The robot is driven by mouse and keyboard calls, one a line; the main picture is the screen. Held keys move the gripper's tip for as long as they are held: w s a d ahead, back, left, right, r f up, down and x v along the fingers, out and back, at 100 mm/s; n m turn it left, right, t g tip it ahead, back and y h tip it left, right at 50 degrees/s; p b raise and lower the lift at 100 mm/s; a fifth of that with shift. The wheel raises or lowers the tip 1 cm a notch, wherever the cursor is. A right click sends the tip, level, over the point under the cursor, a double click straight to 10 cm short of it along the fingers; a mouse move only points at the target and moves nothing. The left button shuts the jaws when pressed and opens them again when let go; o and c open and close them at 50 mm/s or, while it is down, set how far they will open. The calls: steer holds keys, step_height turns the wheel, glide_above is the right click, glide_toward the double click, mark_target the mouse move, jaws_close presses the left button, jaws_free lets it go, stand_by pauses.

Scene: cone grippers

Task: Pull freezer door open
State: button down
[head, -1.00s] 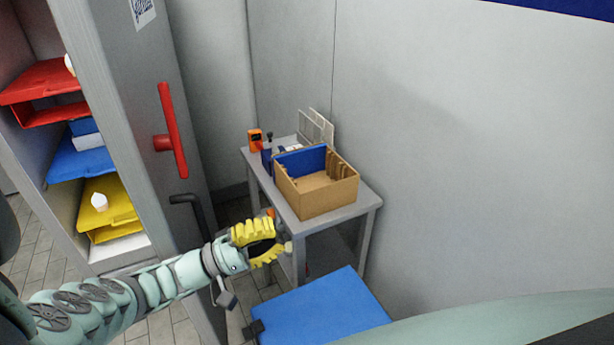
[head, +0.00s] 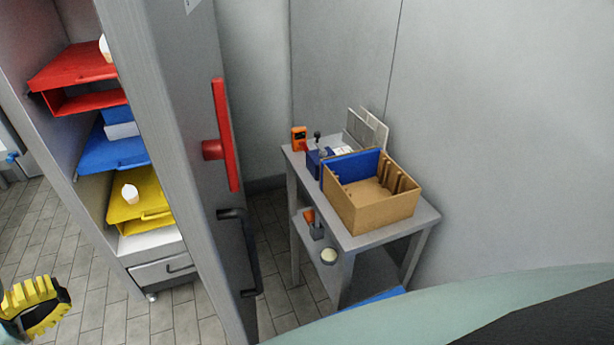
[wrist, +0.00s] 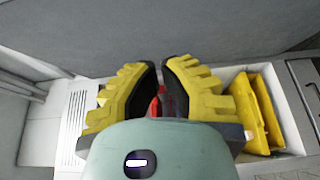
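The freezer door (head: 175,130) is a tall grey panel in the head view. It stands swung open, with the shelved interior exposed to its left. A red bar handle (head: 223,140) and a black pull handle (head: 250,255) sit on its right-hand face. My gripper (head: 62,300), with yellow ribbed fingers and dark pads, is at the lower left, on the interior side of the door and away from both handles. In the wrist view, the fingertips (wrist: 162,68) almost meet, with a narrow gap and something red visible behind it. Nothing held is visible.
Red (head: 75,75), blue (head: 110,155) and yellow (head: 150,190) trays sit on the shelves. A grey table (head: 395,236) with a cardboard box (head: 370,212) stands right of the door, against the wall. Tiled floor (head: 60,235) is clear at the left.

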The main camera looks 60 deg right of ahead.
steer(key=s+d+p, duration=0.4)
steer(key=d+p, duration=0.4)
steer(key=d, duration=0.4)
steer(key=shift+s+d+p, duration=0.2)
steer(key=shift+s+p, duration=0.1)
steer(key=shift+d, duration=0.1)
